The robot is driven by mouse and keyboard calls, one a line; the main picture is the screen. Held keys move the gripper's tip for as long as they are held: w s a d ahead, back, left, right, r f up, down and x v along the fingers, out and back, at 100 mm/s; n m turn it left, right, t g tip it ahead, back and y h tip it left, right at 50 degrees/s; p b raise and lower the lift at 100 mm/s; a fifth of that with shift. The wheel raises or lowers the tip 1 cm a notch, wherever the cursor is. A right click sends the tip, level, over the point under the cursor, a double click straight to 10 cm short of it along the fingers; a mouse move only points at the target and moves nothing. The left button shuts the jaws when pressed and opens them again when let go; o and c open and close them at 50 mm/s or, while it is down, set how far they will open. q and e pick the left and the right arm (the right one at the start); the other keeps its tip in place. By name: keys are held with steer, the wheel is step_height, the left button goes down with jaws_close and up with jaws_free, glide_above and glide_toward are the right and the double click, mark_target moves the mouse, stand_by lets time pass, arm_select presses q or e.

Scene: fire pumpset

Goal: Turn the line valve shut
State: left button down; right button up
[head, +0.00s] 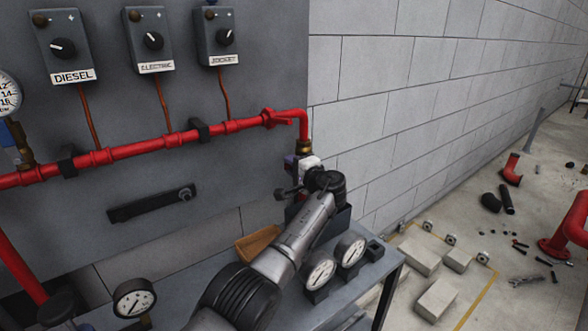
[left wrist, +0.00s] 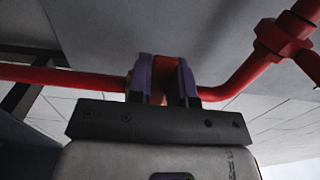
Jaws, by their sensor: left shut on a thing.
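A red pipe (head: 180,140) runs along the grey panel and bends down at its right end to a brass fitting (head: 304,148). A red lever-like part (head: 270,118) sits on the pipe just before the bend. My left gripper (head: 296,164) is just below the brass fitting. In the left wrist view its purple fingers (left wrist: 164,82) are shut on a red part (left wrist: 165,75), which looks like the line valve's handle. The red pipe also shows behind the fingers (left wrist: 60,77). The gripper and arm hide most of the valve body. My right gripper is not in view.
Three control boxes, marked DIESEL (head: 63,45), ELECTRIC (head: 151,38) and JOCKEY (head: 216,35), hang above the pipe. Gauges (head: 319,271) stand on the grey table (head: 383,290) under my arm. A block wall (head: 400,80) is close behind. Blocks (head: 437,299) lie on the floor at right.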

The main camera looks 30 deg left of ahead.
arm_select(q)
steer(key=shift+f, duration=0.15)
steer(key=c, duration=1)
jaws_free()
steer(key=shift+r, duration=0.4)
step_height(320, 180, up, 4)
steer(key=p, duration=0.3)
steer(key=shift+r, duration=0.25)
steer(key=d+r+p, duration=0.1)
steer(key=d+r, duration=0.1)
steer(key=d, duration=0.2)
steer(key=d+r+p, duration=0.1)
steer(key=d+r, duration=0.1)
steer(key=d, duration=0.1)
steer(key=s+d+r+p, duration=0.1)
steer(key=d, duration=0.3)
steer(key=shift+d+r+p, duration=0.35)
steer(key=shift+r+p, duration=0.05)
